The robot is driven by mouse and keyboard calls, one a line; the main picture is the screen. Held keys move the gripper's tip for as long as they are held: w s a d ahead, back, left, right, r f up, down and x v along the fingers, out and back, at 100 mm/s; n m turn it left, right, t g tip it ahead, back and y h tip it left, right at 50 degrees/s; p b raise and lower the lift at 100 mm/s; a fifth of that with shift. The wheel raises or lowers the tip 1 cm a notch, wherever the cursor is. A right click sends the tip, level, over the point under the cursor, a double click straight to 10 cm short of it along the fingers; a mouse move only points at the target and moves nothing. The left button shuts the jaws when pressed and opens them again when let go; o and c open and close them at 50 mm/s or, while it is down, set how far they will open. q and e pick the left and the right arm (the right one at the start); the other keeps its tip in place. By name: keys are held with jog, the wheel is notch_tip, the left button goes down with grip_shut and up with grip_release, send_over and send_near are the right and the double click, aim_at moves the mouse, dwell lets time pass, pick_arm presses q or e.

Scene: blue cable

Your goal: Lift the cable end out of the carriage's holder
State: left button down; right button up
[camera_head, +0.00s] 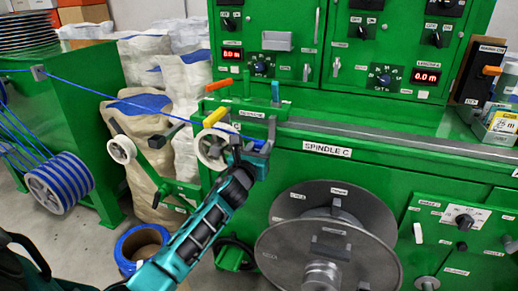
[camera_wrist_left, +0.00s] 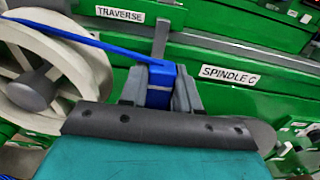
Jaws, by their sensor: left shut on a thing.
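The blue cable (camera_head: 137,101) runs from the upper left across to the traverse carriage (camera_head: 250,117). In the left wrist view the cable (camera_wrist_left: 90,38) passes over a white guide wheel (camera_wrist_left: 52,75) and bends down between the fingers. My left gripper (camera_head: 258,148) is at the carriage, beside the wheel. In the left wrist view my left gripper (camera_wrist_left: 160,90) is shut on the blue cable end (camera_wrist_left: 160,75), one dark finger on each side. A grey upright stands just behind it. The fingers hide the holder, so I cannot tell whether the end still sits in it. My right gripper is out of view.
A large grey reel (camera_head: 328,240) sits on the green machine below the SPINDLE C label (camera_head: 327,150). Another white wheel (camera_head: 121,149) on an arm stands to the left. A yellow handle (camera_head: 215,117) and orange handle rise near the carriage. The rail to the right is clear.

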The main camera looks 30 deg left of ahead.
aim_at(259, 143)
pick_arm(q)
jog(key=shift+r+p, duration=0.4)
jog(key=shift+r, duration=0.05)
dwell(0.5)
jog(key=shift+r+p, duration=0.45)
jog(key=shift+p, duration=0.1)
dwell(0.4)
dwell(0.4)
jog(key=shift+r+p, duration=0.85)
jog(key=shift+r, duration=2)
